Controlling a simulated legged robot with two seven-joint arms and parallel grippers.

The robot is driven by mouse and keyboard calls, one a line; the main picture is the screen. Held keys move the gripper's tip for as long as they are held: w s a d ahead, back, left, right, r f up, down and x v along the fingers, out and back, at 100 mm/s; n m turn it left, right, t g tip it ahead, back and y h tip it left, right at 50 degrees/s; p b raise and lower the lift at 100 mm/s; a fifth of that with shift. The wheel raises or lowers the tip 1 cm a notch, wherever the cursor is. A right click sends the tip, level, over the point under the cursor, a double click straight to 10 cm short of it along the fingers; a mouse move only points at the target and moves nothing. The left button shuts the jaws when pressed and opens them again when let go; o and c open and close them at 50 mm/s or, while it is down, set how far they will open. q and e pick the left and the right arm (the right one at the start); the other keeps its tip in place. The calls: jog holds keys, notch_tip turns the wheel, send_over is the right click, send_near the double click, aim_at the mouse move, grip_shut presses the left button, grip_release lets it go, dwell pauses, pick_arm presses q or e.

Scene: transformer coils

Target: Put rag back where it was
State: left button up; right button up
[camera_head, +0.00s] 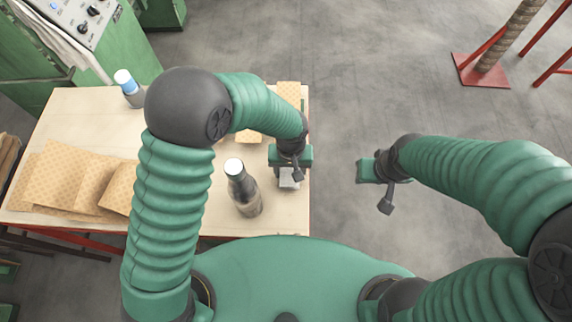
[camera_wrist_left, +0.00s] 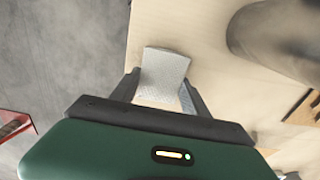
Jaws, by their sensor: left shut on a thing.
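My left gripper (camera_head: 289,172) is over the right edge of the table, shut on a small light grey piece that looks like the rag (camera_head: 289,180). In the left wrist view the rag (camera_wrist_left: 163,75) sits between the two dark fingers and sticks out past their tips, over the pale tabletop near its edge. I cannot tell whether it touches the table.
A dark bottle with a white cap (camera_head: 243,190) stands just left of my left gripper. Another bottle (camera_head: 128,88) stands at the back left of the table (camera_head: 85,120). Brown patterned sheets (camera_head: 75,180) lie at left. White cloth (camera_head: 55,40) hangs on a green control cabinet (camera_head: 125,40).

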aim_at(287, 171)
pick_arm(q)
jog(key=shift+w+a+f, duration=0.1)
jog(key=shift+w+f, duration=0.15)
jog(key=shift+f, duration=0.05)
jog(key=shift+a+p, duration=0.25)
jog(key=shift+p, duration=0.05)
jog(key=shift+s+a+f, duration=0.1)
jog(key=shift+a, duration=0.25)
jog(key=o, duration=1)
jog(key=shift+o, duration=1.4)
jog(key=shift+d, duration=0.4)
jog(key=shift+r, duration=0.3)
notch_tip(287, 171, up, 12)
jog(key=p, duration=0.1)
pick_arm(e)
jog(key=shift+w+a+r, duration=0.25)
jog(key=shift+a+r, duration=0.15)
jog(key=shift+r, duration=0.05)
